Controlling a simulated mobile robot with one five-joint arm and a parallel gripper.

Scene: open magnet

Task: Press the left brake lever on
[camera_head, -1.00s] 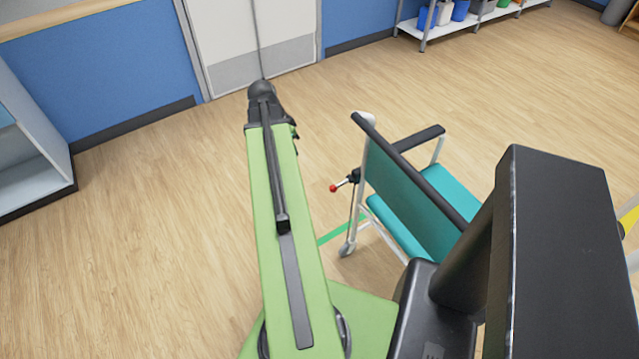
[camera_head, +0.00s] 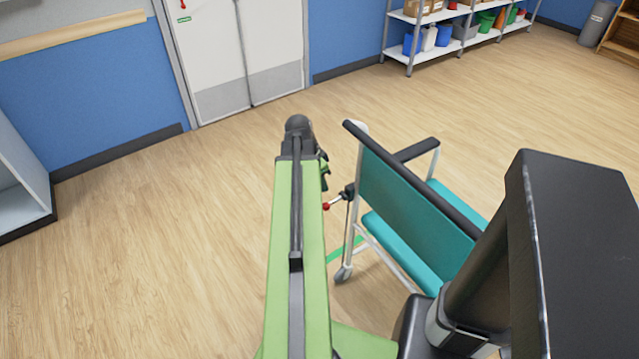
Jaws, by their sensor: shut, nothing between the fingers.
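A teal wheeled chair (camera_head: 405,208) with white frame and black armrests stands right of my arm. On its left side is a brake lever with a red knob (camera_head: 326,206) and a black mount (camera_head: 347,192). The knob sticks out to the left, toward my arm. My gripper (camera_head: 324,172) shows only in part past the right side of the arm's far end. It appears shut and empty, a little above the red knob in the picture. Whether it touches the lever cannot be told. The chair's right side is partly hidden by my own dark body part.
Closed grey double doors (camera_head: 245,55) and a blue wall stand ahead. A shelf with bins (camera_head: 455,35) is at the back right. A pale cabinet (camera_head: 20,185) stands at the left edge. The wooden floor (camera_head: 160,230) left of my arm is clear.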

